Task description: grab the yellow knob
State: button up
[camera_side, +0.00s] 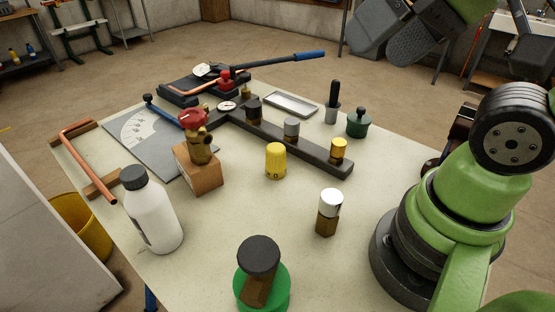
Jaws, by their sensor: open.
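A yellow knob (275,160) with dark marks near its base stands upright on the pale tabletop, near the middle of the view. A second, smaller yellow cap (339,147) sits on a brass stem at the right end of a dark bar. My gripper (378,50) shows as dark grey parts at the top right, partly cut off by the frame edge. It is open, raised well above the table, and apart from both yellow pieces. I see nothing held in it.
A dark bar (314,154) with several capped stems lies behind the knob. A red-topped brass valve (199,144) on a wooden block stands left. A white-capped brass piece (328,211), white bottle (153,215) and green-based black knob (260,265) stand nearer. Bare tabletop surrounds the knob's front.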

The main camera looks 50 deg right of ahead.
jog(key=shift+c, duration=0.2)
jog(key=n+g+h, duration=0.3)
jog(key=n+g, duration=0.3)
jog(key=n, duration=2.5)
send_over(275, 147)
jog(key=f, duration=1.8)
jog(key=shift+s+a+f, duration=0.15)
jog(key=shift+s+a, duration=0.05)
jog(key=shift+s, duration=0.2)
jog(key=f, duration=0.4)
jog(key=shift+w+d+f, duration=0.2)
jog(key=f, duration=0.5)
jog(key=shift+w+d+f, duration=0.15)
jog(key=shift+w+f, duration=0.1)
jog(key=shift+f, duration=0.1)
